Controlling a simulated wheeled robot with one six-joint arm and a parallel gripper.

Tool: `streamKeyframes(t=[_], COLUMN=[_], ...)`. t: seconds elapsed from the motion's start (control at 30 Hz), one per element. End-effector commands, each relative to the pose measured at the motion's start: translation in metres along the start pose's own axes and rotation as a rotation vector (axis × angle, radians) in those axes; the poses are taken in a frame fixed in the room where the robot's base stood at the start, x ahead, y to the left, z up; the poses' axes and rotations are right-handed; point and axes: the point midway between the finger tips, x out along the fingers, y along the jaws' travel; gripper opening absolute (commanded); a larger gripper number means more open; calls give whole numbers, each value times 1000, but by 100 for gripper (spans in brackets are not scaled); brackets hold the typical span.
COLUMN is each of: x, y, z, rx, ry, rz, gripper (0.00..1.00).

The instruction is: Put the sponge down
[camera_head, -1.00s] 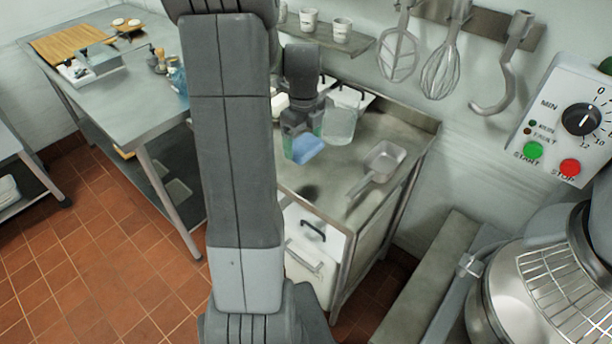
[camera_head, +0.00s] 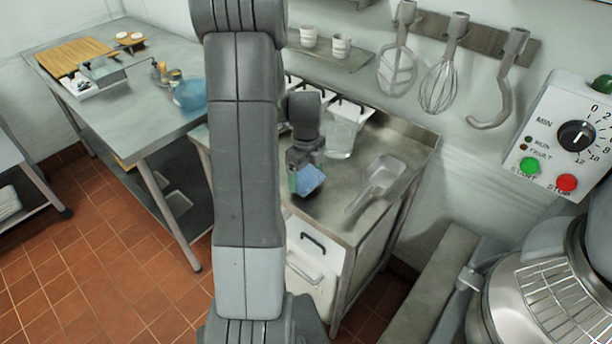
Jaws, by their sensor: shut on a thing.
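The blue sponge (camera_head: 309,180) is in my gripper (camera_head: 304,178), low over the front left part of the steel counter (camera_head: 335,207). My gripper points down and is shut on the sponge. Whether the sponge touches the counter top I cannot tell. My arm hides the counter's left side and part of the gripper's surroundings.
A clear container (camera_head: 341,135) stands just behind my gripper, near white bins at the back. A metal scoop (camera_head: 378,180) lies to the right on the counter. Bare counter shows between gripper and scoop. A mixer (camera_head: 545,290) stands at the lower right.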

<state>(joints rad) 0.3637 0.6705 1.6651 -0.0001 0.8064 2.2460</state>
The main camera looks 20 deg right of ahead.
Motion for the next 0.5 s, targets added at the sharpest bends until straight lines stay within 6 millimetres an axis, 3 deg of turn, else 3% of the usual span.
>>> streamKeyframes(t=[0.13,0.4,0.43,0.5], x=[15,19,19,19], y=[0,0,0,0], z=[0,0,0,0], rx=[0,1,1,1], ry=[1,0,0,0], rz=[1,1,1,1], gripper=[54,54,96,100])
